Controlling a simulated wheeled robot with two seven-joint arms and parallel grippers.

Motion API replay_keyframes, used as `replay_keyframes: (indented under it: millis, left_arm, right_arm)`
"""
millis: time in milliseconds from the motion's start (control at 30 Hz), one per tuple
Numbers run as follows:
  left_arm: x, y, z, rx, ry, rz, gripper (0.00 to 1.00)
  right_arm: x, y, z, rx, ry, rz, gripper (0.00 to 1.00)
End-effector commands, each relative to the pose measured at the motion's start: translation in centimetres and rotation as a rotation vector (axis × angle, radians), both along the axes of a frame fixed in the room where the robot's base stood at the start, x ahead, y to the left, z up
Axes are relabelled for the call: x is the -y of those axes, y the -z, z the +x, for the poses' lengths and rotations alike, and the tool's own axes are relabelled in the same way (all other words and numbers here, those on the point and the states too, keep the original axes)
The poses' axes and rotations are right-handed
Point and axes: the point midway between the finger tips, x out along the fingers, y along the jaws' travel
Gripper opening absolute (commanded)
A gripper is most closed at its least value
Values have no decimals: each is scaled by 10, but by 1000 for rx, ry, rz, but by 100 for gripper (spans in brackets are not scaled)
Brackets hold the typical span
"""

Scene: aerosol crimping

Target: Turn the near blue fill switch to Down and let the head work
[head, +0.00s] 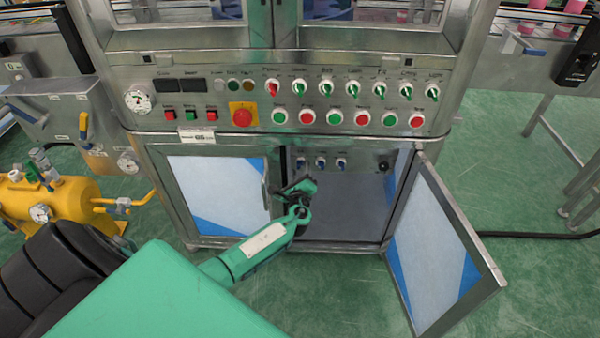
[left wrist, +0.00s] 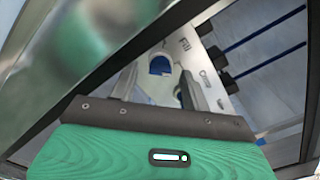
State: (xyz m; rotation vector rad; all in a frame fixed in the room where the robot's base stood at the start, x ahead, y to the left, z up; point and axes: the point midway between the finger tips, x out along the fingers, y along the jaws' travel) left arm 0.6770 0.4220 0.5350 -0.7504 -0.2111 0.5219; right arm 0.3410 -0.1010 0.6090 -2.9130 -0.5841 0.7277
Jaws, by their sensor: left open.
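Three small blue switches sit in a row on the metal panel inside the open lower cabinet in the head view. The leftmost one (head: 301,163) is just above my left gripper (head: 297,188). In the left wrist view a blue switch (left wrist: 160,66) beside the "Fill" lettering shows between the two fingers of my left gripper (left wrist: 160,85). The fingers are open and spread around it; whether they touch it I cannot tell. The switch's exact pointing direction is unclear. My right gripper is not in view.
The right cabinet door (head: 440,240) stands open and the left door (head: 212,195) is beside my arm. Above are the main control panel's knobs, lit buttons and red emergency stop (head: 242,116). A yellow tank (head: 55,203) stands at left. Blue lines (left wrist: 265,68) run inside the cabinet.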

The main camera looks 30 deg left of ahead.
Motion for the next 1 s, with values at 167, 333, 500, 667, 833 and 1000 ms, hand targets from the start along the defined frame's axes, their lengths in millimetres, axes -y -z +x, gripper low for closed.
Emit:
replay_keyframes:
  millis: [167, 333, 500, 667, 833, 1000]
  left_arm:
    - [9, 0, -15, -1, 0, -1, 47]
    - [27, 0, -45, -2, 1, -1, 47]
    - [47, 0, -77, -2, 1, -1, 47]
    - [62, 1, -101, -3, 1, -2, 47]
    - [70, 1, -115, -2, 1, 0, 47]
    - [72, 1, -118, -1, 1, 0, 47]
  right_arm:
    - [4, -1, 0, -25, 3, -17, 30]
    - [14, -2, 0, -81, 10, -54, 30]
    - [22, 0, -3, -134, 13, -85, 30]
    - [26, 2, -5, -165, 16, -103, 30]
    - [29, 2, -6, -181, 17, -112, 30]
    - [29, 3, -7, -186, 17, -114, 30]
